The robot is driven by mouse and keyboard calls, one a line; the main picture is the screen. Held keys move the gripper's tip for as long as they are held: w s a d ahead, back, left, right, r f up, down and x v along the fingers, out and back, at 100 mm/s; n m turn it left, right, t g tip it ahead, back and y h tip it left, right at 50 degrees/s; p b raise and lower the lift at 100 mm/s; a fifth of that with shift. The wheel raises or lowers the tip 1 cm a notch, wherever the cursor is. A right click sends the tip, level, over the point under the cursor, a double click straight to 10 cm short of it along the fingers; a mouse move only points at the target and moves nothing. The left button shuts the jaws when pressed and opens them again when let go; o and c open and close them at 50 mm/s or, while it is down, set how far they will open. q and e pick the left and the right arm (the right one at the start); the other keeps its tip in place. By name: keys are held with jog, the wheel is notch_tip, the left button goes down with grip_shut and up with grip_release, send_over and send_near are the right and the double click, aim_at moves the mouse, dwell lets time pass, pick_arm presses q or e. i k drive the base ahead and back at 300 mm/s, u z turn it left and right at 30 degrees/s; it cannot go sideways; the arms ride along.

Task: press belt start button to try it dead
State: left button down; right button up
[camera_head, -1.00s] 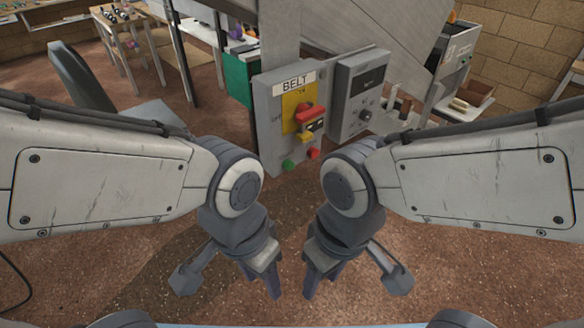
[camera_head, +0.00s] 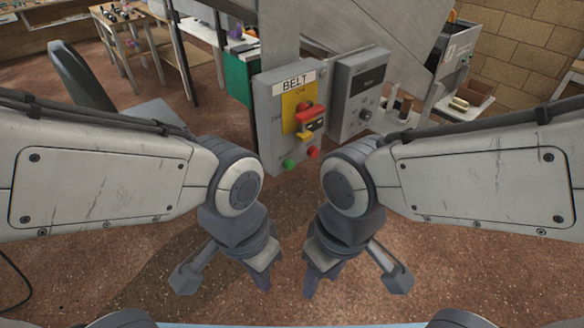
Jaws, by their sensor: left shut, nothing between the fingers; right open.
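The grey belt control box (camera_head: 272,130) stands ahead of me, labelled BELT. Low on its face are a green button (camera_head: 289,164) and a red button (camera_head: 313,152). Above them a red rotary handle (camera_head: 311,116) sits on a yellow plate (camera_head: 291,101) with ON and OFF marks. A dark item with yellow hangs at the handle; its details are too small to tell. My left gripper (camera_head: 264,282) is shut and empty, pointing down below the box. My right gripper (camera_head: 311,284) is open and empty beside it. Both are apart from the buttons.
A second grey box (camera_head: 361,96) with a dark display and a knob is right of the belt box. A dark chair (camera_head: 84,78) and a wooden table (camera_head: 133,32) stand left. Brown floor lies below the grippers.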

aim_at(288, 164)
jog(key=u, duration=2.15)
jog(key=k, duration=0.4)
jog(key=z, duration=2)
